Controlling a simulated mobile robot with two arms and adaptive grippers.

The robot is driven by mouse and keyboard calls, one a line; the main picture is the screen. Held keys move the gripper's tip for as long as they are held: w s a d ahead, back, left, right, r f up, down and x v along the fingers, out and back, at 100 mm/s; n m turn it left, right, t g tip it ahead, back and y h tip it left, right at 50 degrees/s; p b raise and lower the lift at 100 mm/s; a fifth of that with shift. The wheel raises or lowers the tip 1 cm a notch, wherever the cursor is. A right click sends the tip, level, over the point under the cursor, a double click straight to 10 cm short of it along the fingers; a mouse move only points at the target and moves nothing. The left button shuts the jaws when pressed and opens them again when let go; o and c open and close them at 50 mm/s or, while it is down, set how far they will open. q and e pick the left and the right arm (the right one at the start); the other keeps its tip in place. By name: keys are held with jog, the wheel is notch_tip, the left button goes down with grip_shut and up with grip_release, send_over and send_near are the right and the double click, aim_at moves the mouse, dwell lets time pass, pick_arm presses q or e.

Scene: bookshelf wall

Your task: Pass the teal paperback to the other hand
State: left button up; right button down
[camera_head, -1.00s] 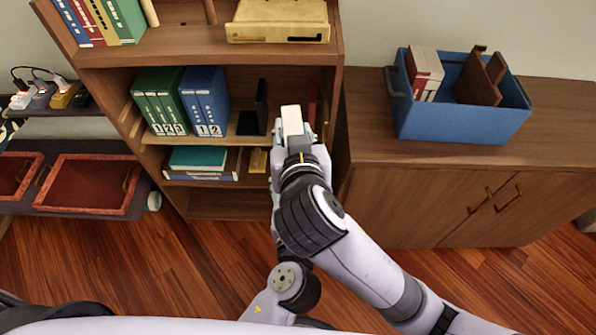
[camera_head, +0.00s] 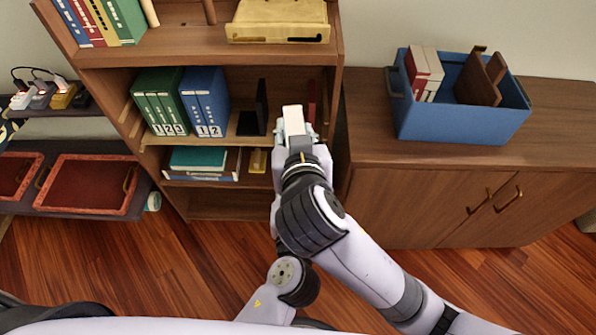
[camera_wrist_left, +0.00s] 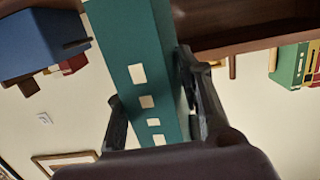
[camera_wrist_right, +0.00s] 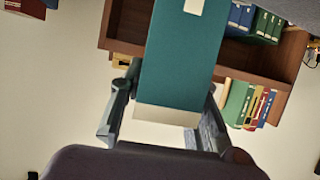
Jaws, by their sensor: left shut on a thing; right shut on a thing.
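The teal paperback (camera_wrist_left: 147,60) is held by both grippers at once. In the left wrist view its teal spine with pale label patches runs between the fingers of my left gripper (camera_wrist_left: 150,82), which is shut on it. In the right wrist view its teal cover (camera_wrist_right: 182,60) and pale page edge lie between the fingers of my right gripper (camera_wrist_right: 172,85), also shut on it. In the head view my right gripper (camera_head: 296,137) is in front of the bookshelf, with a pale end of the book showing. My left gripper is hidden there.
The bookshelf (camera_head: 200,52) holds green binders (camera_head: 160,105), blue binders (camera_head: 205,103) and a lying stack topped by another teal book (camera_head: 198,158). At right a blue bin (camera_head: 455,125) stands on a low cabinet (camera_head: 370,120). Red trays (camera_head: 93,185) are at left.

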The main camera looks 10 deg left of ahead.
pick_arm(q)
jog(key=shift+d, duration=0.35)
grip_shut()
pick_arm(e)
jog(key=shift+s+a+r, duration=0.15)
jog(key=shift+a, duration=0.2)
pick_arm(q)
jog(key=shift+r, duration=0.15)
pick_arm(e)
jog(key=c, duration=1.7)
grip_release()
jog(key=o, duration=0.6)
pick_arm(q)
jog(key=shift+a, duration=0.1)
pick_arm(e)
jog(key=shift+d, duration=0.1)
